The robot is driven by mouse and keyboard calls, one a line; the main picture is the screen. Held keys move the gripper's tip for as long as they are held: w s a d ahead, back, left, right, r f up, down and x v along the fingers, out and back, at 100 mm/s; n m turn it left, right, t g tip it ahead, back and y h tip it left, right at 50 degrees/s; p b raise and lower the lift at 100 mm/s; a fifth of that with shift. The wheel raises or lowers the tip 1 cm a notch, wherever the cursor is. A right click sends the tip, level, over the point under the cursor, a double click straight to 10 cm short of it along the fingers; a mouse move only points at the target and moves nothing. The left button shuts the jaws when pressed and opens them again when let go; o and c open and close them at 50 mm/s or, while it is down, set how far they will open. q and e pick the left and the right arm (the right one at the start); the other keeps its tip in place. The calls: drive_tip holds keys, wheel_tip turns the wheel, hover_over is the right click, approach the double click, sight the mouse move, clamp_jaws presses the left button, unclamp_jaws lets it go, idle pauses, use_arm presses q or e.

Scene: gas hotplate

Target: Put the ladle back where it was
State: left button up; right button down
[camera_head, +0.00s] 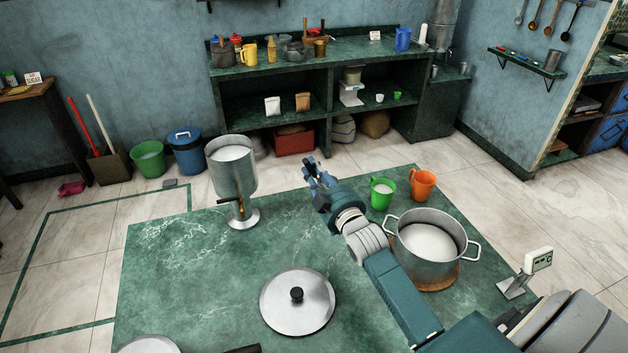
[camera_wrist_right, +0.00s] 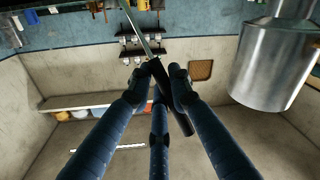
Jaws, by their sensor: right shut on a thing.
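My right gripper (camera_head: 316,172) is raised above the far part of the green marble table, between the tall metal dispenser and the green mug. In the right wrist view, the fingers of this gripper (camera_wrist_right: 164,78) are closed around the black handle of the ladle (camera_wrist_right: 181,118). Its thin metal shaft (camera_wrist_right: 141,32) runs up and out of the top of the picture, so the bowl is hidden there. In the head view the ladle cannot be made out. Several utensils (camera_head: 543,18) hang on the wall at the upper right. My left gripper is not in view.
The dispenser (camera_head: 233,175) stands left of my right gripper. A green mug (camera_head: 381,194), an orange mug (camera_head: 422,184), a large pot of white liquid (camera_head: 430,262) and a scale (camera_head: 526,275) stand to the right. A lid (camera_head: 297,302) lies in front. The marble's left part is clear.

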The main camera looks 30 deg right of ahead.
wheel_tip(320, 180, down, 3)
drive_tip(key=shift+r, duration=0.1)
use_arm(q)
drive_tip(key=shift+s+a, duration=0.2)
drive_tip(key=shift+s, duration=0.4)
use_arm(e)
drive_tip(key=shift+f, duration=0.25)
drive_tip(key=shift+f, duration=0.15)
drive_tip(key=c, duration=1.6)
unclamp_jaws()
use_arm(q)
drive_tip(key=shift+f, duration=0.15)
